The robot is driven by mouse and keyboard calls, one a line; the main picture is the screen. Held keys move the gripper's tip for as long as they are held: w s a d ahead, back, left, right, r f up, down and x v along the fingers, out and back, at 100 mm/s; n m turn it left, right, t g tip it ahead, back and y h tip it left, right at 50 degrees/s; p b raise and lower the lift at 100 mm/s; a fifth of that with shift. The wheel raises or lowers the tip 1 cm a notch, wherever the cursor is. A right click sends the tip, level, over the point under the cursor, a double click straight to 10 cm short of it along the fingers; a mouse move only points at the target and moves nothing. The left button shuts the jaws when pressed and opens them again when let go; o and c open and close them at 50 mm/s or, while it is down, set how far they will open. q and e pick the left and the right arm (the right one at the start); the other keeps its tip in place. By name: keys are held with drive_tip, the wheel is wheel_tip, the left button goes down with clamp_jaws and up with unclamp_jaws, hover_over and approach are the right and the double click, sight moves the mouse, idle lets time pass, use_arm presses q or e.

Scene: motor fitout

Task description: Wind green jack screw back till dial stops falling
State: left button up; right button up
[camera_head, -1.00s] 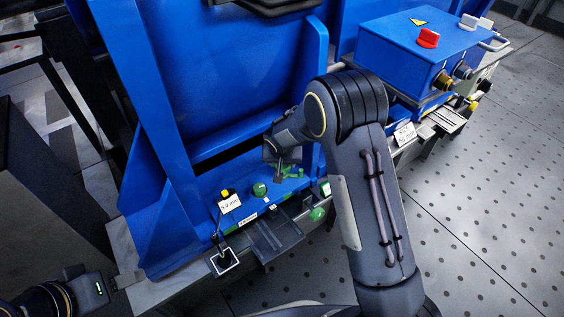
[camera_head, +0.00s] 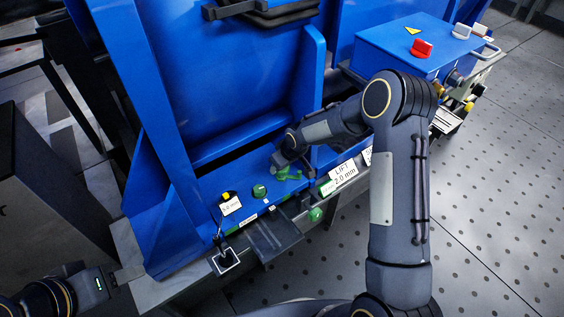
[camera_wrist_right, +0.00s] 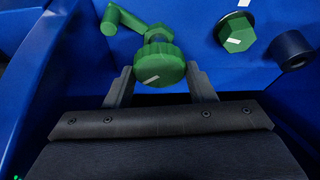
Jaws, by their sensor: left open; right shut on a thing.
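The green jack screw (camera_wrist_right: 158,64) has a round ribbed knob with a white mark and sits between the two fingers of my right gripper (camera_wrist_right: 160,86) in the right wrist view. A green crank handle (camera_wrist_right: 122,18) shows just behind it. In the head view my right gripper (camera_head: 284,160) reaches down to the green screw (camera_head: 288,176) on the blue base, partly covering it. A white label (camera_head: 343,175) beside it reads LIFT 2.0 mm. My left gripper (camera_head: 128,275) is open and empty at the lower left, away from the screw.
A green hex head (camera_wrist_right: 236,32) and a dark blue cylinder (camera_wrist_right: 291,50) stand near the screw. A blue box (camera_head: 413,48) with a red knob stands at upper right. Perforated floor (camera_head: 490,200) lies clear at right.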

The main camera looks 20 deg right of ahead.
idle(0.3)
drive_tip(key=o, duration=1)
drive_tip(key=p+v, duration=0.2)
drive_tip(key=v, duration=0.6)
drive_tip(key=shift+w, duration=0.15)
drive_tip(key=shift+f, duration=0.1)
